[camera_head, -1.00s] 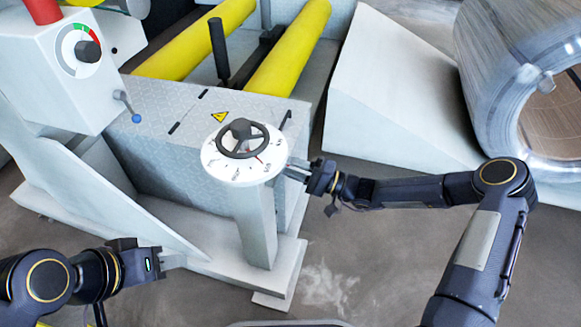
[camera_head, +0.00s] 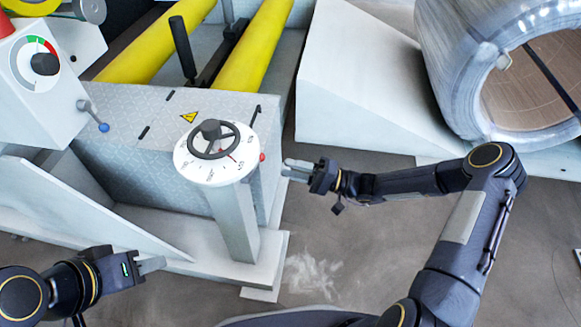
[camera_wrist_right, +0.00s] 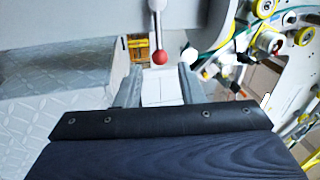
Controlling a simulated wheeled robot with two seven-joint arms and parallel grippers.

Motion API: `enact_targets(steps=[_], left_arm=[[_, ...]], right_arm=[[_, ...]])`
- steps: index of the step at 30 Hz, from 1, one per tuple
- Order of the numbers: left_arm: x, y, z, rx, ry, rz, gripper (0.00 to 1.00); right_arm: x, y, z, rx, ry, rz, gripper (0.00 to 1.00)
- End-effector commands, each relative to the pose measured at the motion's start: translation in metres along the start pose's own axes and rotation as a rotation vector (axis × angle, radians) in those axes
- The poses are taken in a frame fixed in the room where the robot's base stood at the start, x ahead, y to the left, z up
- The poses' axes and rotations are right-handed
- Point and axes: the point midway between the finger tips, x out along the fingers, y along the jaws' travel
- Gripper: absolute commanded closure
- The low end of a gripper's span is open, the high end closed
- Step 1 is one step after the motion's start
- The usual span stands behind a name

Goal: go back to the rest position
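My right gripper (camera_head: 298,170) is just to the right of the white dial pedestal (camera_head: 235,215), apart from it and holding nothing. In the right wrist view its two fingers (camera_wrist_right: 160,85) stand apart with a gap between them. A red-tipped lever (camera_wrist_right: 160,57) shows just beyond the fingers; its red knob (camera_head: 262,157) also shows beside the dial in the head view. My left gripper (camera_head: 152,265) is low at the left in front of the grey machine base. It holds nothing that I can see, and its finger gap is not clear.
The dial with a black handwheel (camera_head: 212,140) tops the pedestal. A control box with a gauge (camera_head: 40,65) and a blue-tipped lever (camera_head: 103,127) stands at the left. Yellow rollers (camera_head: 250,50) lie behind. A wrapped coil (camera_head: 455,70) is at the upper right. Floor in front is clear.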

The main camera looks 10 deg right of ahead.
Motion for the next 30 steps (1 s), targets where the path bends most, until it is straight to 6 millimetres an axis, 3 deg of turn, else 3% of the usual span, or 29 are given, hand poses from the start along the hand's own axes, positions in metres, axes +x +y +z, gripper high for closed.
enact_targets(steps=[11,14,20,25,30], left_arm=[[0.000,0.000,0.000,0.000,0.000,0.000,0.64],[0.000,0.000,0.000,0.000,0.000,0.000,0.64],[0.000,0.000,0.000,0.000,0.000,0.000,0.64],[0.000,0.000,0.000,0.000,0.000,0.000,0.64],[0.000,0.000,0.000,0.000,0.000,0.000,0.64]], right_arm=[[0.002,-0.009,0.007,-0.012,-0.044,0.035,0.65],[0.002,-0.028,0.023,-0.033,-0.135,0.122,0.65],[-0.015,-0.074,0.074,-0.088,-0.337,0.429,0.65],[-0.043,-0.110,0.113,-0.146,-0.395,0.711,0.65],[-0.078,-0.141,0.147,-0.218,-0.345,0.964,0.65]])
